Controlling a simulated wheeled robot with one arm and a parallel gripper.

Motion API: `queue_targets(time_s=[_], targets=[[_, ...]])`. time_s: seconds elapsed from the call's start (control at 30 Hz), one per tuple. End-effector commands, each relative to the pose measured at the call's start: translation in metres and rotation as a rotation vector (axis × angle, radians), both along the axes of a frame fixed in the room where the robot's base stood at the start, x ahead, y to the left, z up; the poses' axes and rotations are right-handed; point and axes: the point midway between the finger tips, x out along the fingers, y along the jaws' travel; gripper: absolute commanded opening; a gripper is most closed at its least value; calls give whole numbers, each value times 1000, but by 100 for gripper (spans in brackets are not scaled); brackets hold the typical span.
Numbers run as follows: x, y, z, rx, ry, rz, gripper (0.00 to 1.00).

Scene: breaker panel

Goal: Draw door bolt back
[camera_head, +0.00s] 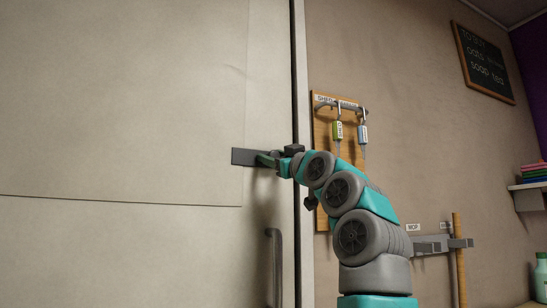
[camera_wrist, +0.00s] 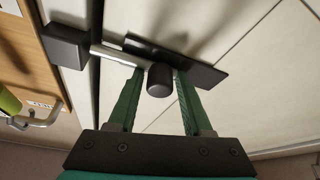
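The door bolt has a dark back plate (camera_head: 243,157) on the pale door, also seen in the wrist view (camera_wrist: 204,73). Its light metal rod (camera_wrist: 118,56) reaches from the plate across the dark door gap to a black keeper block (camera_wrist: 66,46) on the frame side. A round black knob (camera_wrist: 159,81) stands out from the bolt. My gripper (camera_wrist: 157,72) is open, its green fingers on either side of the knob, with what looks like a narrow gap at each side. In the head view my gripper (camera_head: 266,160) is at the plate, and the knob is hidden.
The door (camera_head: 120,90) has a vertical grey handle (camera_head: 274,265) below the bolt. Right of the frame, a wooden key board (camera_head: 322,130) with hanging tags is close to my arm. A mop holder (camera_head: 432,244) is lower right.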

Motion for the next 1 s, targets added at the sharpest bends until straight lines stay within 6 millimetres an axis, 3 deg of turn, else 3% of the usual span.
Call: queue_targets(time_s=[0.03,0.43,1.0], targets=[[0,0,0,0,0,0,43],[0,0,0,0,0,0,0],[0,0,0,0,0,-1,0]])
